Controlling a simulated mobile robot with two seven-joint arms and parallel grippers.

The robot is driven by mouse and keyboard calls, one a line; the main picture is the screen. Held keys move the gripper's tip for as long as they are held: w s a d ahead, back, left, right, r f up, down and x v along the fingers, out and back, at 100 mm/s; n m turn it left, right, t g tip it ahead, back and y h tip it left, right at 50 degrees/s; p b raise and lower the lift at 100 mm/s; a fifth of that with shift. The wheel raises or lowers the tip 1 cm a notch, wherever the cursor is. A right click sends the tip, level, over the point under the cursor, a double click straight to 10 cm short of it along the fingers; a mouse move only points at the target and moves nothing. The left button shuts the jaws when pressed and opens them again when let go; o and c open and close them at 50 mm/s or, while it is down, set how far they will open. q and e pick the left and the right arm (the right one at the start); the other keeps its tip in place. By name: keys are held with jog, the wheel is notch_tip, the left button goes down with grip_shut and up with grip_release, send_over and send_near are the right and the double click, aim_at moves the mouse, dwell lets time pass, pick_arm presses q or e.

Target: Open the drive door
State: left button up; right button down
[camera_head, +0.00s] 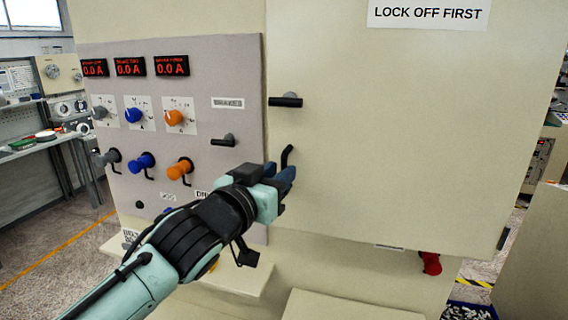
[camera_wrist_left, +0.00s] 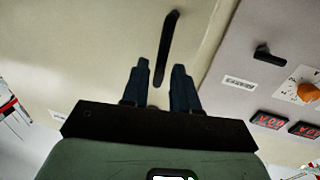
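My left gripper (camera_head: 288,178) is just below this handle in the head view. In the left wrist view, its two dark fingers (camera_wrist_left: 160,80) are spread, with a long black handle (camera_wrist_left: 168,45) showing between and beyond their tips. I cannot tell whether they touch it. My right gripper is not in view.
Left of the door is a grey control panel (camera_head: 200,75) with red displays, knobs and a small black lever (camera_head: 223,140) under a "BRAKES" label. A beige ledge (camera_head: 350,306) juts out below. A red object (camera_head: 430,263) hangs under the door's right side.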

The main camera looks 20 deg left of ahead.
pick_arm(q)
jog(key=shift+x, duration=1.5)
jog(key=shift+c, duration=0.3)
grip_shut()
jog(key=shift+s+a, duration=0.1)
jog(key=shift+s, duration=0.05)
